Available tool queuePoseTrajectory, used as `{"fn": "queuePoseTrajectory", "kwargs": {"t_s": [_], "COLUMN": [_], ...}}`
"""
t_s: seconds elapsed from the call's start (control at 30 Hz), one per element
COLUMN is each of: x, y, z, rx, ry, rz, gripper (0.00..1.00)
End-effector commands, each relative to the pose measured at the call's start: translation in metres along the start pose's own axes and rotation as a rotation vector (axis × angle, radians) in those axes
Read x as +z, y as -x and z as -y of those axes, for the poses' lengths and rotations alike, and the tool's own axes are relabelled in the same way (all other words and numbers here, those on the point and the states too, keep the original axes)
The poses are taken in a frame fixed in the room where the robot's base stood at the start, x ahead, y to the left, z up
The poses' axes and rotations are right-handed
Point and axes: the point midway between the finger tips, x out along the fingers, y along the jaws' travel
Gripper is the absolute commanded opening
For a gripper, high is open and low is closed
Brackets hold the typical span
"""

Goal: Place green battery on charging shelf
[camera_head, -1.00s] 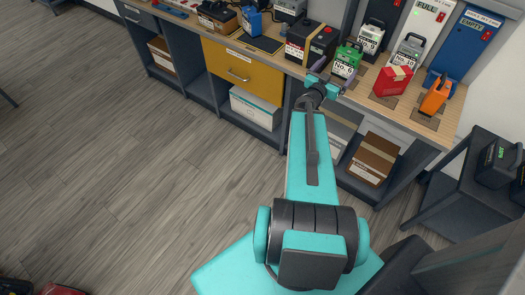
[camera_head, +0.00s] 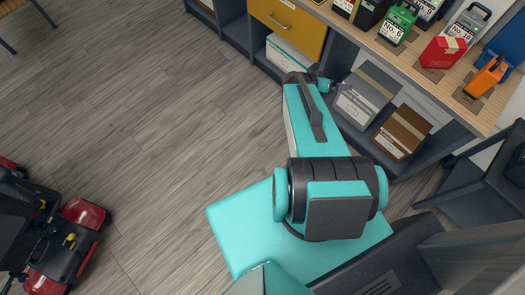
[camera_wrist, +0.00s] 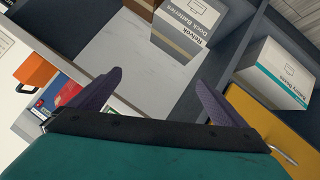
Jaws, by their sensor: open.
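The green battery (camera_head: 398,22), labelled No. 6, stands upright on the wooden bench top (camera_head: 440,83) between a dark battery and a red one. My gripper (camera_head: 326,86) is below the bench top, in front of the open lower compartment, clear of the battery. In the wrist view my gripper (camera_wrist: 158,82) has its two dark fingers spread with nothing between them; grey board shows beyond. A sliver of green shows behind the left finger; I cannot tell if it is the battery. I cannot tell which surface is the charging shelf.
A grey box (camera_head: 366,95) and a brown box (camera_head: 403,132) stand in the lower compartment. A yellow drawer (camera_head: 289,25) is left of it. An orange battery (camera_head: 487,76) sits right of the red battery (camera_head: 443,50). The floor at left is clear up to a red scooter (camera_head: 83,213).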

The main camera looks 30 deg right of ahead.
Motion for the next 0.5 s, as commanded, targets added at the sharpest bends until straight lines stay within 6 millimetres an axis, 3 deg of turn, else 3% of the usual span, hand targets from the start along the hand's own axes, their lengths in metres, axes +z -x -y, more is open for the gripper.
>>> {"fn": "queuePoseTrajectory", "kwargs": {"t_s": [0.2, 0.5], "x": [0.079, 0.189], "y": [0.031, 0.088], "z": [0.033, 0.066], "rx": [-0.056, -0.194], "ry": [0.202, 0.505], "rz": [0.196, 0.464], "gripper": [0.97, 0.97]}}
